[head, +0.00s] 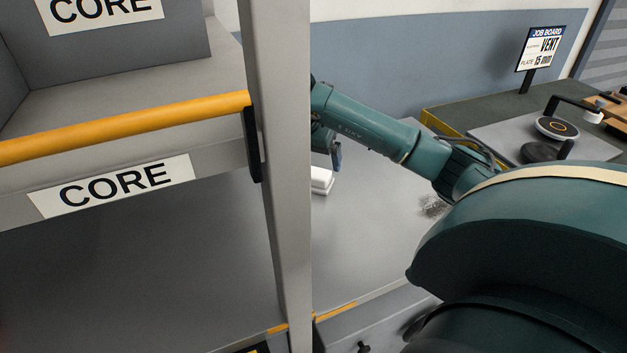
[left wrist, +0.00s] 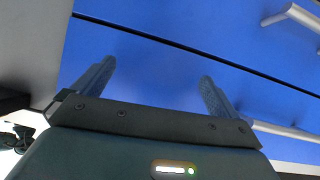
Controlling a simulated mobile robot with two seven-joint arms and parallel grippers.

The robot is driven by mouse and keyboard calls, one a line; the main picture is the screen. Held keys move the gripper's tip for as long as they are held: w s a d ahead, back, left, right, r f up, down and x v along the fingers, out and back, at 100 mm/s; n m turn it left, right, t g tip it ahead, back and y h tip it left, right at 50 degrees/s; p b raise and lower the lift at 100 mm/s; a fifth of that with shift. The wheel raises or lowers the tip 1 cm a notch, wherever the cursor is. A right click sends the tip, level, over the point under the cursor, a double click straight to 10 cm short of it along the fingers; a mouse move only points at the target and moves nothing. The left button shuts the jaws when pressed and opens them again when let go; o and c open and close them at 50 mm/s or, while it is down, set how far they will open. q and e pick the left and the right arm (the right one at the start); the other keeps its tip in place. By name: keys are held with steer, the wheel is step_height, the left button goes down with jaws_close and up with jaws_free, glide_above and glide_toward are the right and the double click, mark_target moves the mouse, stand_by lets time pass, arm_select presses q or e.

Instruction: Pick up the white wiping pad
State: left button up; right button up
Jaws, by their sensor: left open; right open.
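The white wiping pad (head: 321,180) sits on the grey worktop in the head view, just right of the grey upright post, which may hide part of it. My right arm reaches in from the right. My right gripper (head: 334,158) is just above or beside the pad; the post hides much of it. I see no grip on the pad, and contact cannot be told. My left gripper (left wrist: 155,88) is open and empty in the left wrist view, in front of a blue panel.
The grey post (head: 283,160) and a shelf with a yellow bar (head: 125,125) and CORE labels fill the left. A job board (head: 541,47) stands at the back right near a black round device (head: 557,128). Silvery handles (left wrist: 290,17) cross the blue panel.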

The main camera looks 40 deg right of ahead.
mark_target(314, 172)
steer(key=x, duration=0.4)
steer(key=p+x, duration=0.1)
steer(key=x, duration=0.1)
steer(key=shift+w+d+f, duration=0.15)
steer(key=shift+w+d, duration=0.05)
steer(key=shift+w, duration=0.1)
steer(key=c, duration=1.1)
step_height(314, 172, up, 10)
steer(key=shift+b, duration=0.45)
